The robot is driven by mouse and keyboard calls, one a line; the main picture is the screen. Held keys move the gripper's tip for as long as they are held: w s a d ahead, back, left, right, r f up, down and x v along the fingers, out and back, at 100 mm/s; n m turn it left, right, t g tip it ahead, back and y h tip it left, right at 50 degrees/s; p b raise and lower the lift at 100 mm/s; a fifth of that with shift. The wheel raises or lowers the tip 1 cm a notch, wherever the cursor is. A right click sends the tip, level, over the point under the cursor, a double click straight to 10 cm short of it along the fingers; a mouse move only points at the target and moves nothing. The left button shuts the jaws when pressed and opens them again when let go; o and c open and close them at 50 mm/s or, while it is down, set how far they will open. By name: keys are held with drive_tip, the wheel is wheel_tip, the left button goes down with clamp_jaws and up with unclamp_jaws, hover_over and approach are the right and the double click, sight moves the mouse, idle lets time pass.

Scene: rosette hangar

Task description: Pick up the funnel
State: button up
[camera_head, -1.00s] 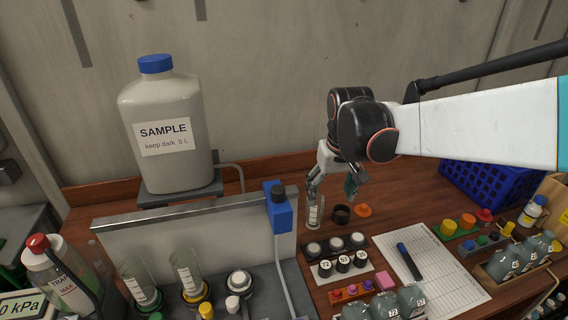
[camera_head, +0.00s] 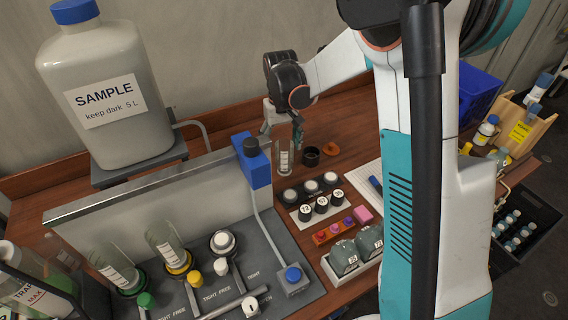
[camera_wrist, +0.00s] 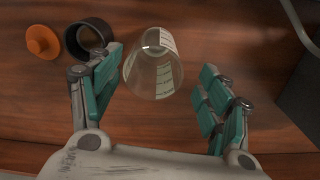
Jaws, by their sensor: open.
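The clear funnel (camera_head: 284,160), a see-through cup with a white graduated scale, stands on the brown bench just right of the blue clamp block. In the wrist view the funnel (camera_wrist: 153,75) shows from above, between the two teal finger pads and nearer the left one. My gripper (camera_head: 282,133) is open and points down at the funnel in the head view. In the wrist view my gripper (camera_wrist: 162,70) has a finger on each side of it, with a wider gap on the right. I cannot tell whether either finger touches it.
A black ring-shaped cup (camera_wrist: 88,40) sits close by the left finger, with an orange cap (camera_wrist: 42,42) beyond it. The grey panel (camera_head: 150,205) and blue clamp block (camera_head: 252,162) stand left of the funnel. A rack of black-and-white jars (camera_head: 320,207) lies in front.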

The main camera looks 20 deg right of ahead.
sight(284, 159)
drive_tip(key=f+b, duration=0.1)
drive_tip(key=f, duration=0.3)
drive_tip(key=d+f+b, duration=0.1)
drive_tip(key=f, duration=0.1)
drive_tip(key=shift+s+b, duration=0.25)
drive_tip(key=shift+b, duration=0.1)
drive_tip(key=shift+a+f, duration=0.1)
drive_tip(key=shift+f, duration=0.35)
drive_tip(key=c, duration=1.1)
